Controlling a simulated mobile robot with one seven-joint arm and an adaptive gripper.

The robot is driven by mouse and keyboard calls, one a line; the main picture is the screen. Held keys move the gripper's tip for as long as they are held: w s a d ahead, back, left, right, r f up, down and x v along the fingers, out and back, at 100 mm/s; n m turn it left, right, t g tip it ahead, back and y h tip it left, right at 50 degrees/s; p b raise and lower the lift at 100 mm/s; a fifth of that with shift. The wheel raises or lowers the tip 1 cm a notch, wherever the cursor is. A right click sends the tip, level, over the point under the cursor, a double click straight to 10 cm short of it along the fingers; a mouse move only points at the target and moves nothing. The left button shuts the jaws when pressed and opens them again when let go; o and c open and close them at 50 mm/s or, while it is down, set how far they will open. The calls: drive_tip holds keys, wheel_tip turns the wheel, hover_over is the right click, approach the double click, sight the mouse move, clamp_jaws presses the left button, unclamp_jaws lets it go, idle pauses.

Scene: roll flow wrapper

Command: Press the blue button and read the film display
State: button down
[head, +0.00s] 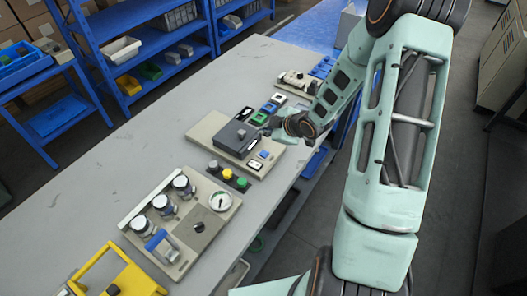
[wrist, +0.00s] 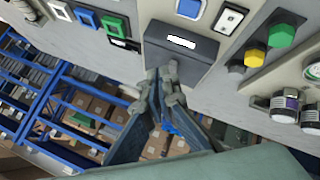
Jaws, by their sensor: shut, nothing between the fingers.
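A dark grey box (head: 232,139) with a small white lit window sits on a beige panel on the bench. In the wrist view the box (wrist: 195,55) shows its white window (wrist: 181,42), with no readable text. One blue square button (wrist: 190,8) in a pale frame is beside the box; it also shows in the head view (head: 263,154). A second blue square (wrist: 87,17) is in the row left of the box. I cannot tell which is meant. My gripper (wrist: 167,72) is shut and empty, its tips close to the box's edge; contact is unclear. It also shows in the head view (head: 268,131).
A green square button (wrist: 115,27) and a black unit with a white window (wrist: 122,43) are left of the box. Yellow and green knobs (wrist: 255,55) and a gauge panel (head: 180,215) are nearby. The bench (head: 150,140) is clear toward the shelves.

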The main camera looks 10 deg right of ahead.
sight(265, 155)
wheel_tip(265, 155, down, 9)
drive_tip(key=b, duration=0.7)
drive_tip(key=shift+r, duration=0.1)
idle(1.3)
drive_tip(key=shift+f+b, duration=0.45)
drive_tip(key=shift+b, duration=0.15)
drive_tip(key=shift+f+b, duration=0.45)
drive_tip(key=shift+b, duration=0.05)
idle(0.4)
idle(0.3)
drive_tip(key=shift+r+p, duration=0.65)
drive_tip(key=shift+r, duration=0.25)
drive_tip(key=shift+r, duration=0.1)
